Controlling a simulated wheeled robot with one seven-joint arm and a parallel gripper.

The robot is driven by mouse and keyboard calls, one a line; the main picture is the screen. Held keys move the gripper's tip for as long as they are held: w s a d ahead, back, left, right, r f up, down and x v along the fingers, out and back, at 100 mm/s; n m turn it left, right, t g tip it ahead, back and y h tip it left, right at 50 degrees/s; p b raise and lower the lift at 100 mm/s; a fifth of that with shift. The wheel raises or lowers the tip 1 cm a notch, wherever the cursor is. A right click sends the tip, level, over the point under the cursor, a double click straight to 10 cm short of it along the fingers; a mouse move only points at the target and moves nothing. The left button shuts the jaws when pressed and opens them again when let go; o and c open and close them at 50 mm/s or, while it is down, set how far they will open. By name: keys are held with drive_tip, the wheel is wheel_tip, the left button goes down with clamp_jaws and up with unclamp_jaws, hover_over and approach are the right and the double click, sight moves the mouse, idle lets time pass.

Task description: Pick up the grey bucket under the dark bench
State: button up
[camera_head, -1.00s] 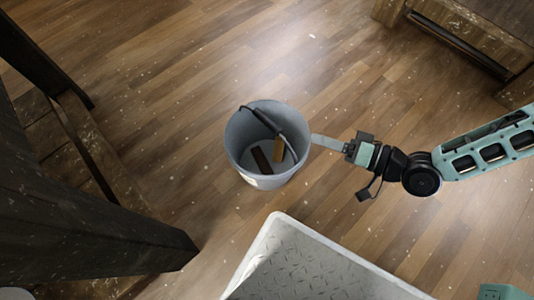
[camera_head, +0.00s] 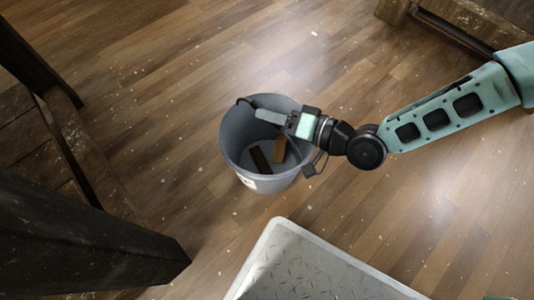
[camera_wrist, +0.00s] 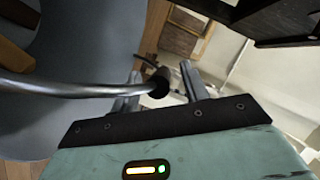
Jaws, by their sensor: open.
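The grey bucket (camera_head: 236,150) stands upright on the wooden floor, to the right of the dark bench (camera_head: 90,235) in the head view, not visibly beneath it. Two brown blocks (camera_head: 262,160) lie inside it. My gripper (camera_head: 264,117) is open over the far part of the bucket's mouth and hides much of the handle. In the wrist view the bucket wall (camera_wrist: 95,40) fills the left. The handle (camera_wrist: 70,90) runs toward my gripper (camera_wrist: 163,82), its dark end showing between the two fingers. I cannot tell whether the fingers touch it.
A white-rimmed tray or platform with a ribbed metal surface (camera_head: 310,270) is at the bottom, near the bucket. A wooden piece of furniture (camera_head: 395,12) stands at the top right. Floor beyond the bucket is clear.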

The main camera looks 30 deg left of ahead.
drive_tip(key=shift+a+f, duration=0.15)
drive_tip(key=shift+a, duration=0.5)
clamp_jaws()
drive_tip(key=shift+r, duration=0.25)
